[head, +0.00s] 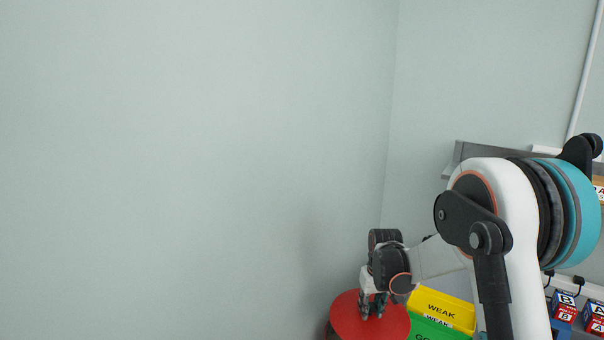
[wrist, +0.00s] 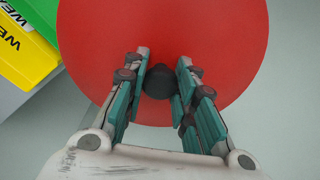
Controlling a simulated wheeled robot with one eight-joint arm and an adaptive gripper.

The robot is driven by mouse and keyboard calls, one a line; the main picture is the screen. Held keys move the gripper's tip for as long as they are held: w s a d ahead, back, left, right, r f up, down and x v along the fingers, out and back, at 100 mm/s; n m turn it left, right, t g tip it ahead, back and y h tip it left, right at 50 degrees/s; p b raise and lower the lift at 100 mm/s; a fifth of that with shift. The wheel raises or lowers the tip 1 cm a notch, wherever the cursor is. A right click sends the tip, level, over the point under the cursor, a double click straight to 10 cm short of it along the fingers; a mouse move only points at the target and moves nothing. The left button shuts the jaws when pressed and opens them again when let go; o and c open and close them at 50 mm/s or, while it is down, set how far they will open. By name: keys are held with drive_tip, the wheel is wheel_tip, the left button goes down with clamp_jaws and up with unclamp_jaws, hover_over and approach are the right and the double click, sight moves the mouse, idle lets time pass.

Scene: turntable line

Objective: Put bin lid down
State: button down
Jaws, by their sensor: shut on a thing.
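The bin lid (wrist: 225,40) is a round red disc with a dark knob (wrist: 158,82) at its middle. My gripper (wrist: 160,85) is shut on the knob, with one finger on each side of it. In the head view the red lid (head: 345,322) is at the bottom, with my gripper (head: 373,305) directly above it. A dark edge shows just below the lid's left rim in the head view. I cannot tell whether the lid rests on a bin or is held above it.
A yellow bin (head: 445,308) marked WEAK and a green bin (head: 432,330) stand right beside the lid. Boxes marked B (head: 563,303) and A (head: 594,315) are at the far right. Bare walls stand behind. Pale floor shows around the lid in the wrist view.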

drive_tip(key=shift+s+f, duration=0.2)
drive_tip(key=shift+s, duration=0.55)
drive_tip(key=s+f+m+b, duration=0.1)
drive_tip(key=s+f+b, duration=0.1)
drive_tip(key=s, duration=1.1)
drive_tip(key=shift+f+m+b, duration=0.3)
drive_tip(key=shift+f+b, duration=0.05)
drive_tip(key=shift+b, duration=0.25)
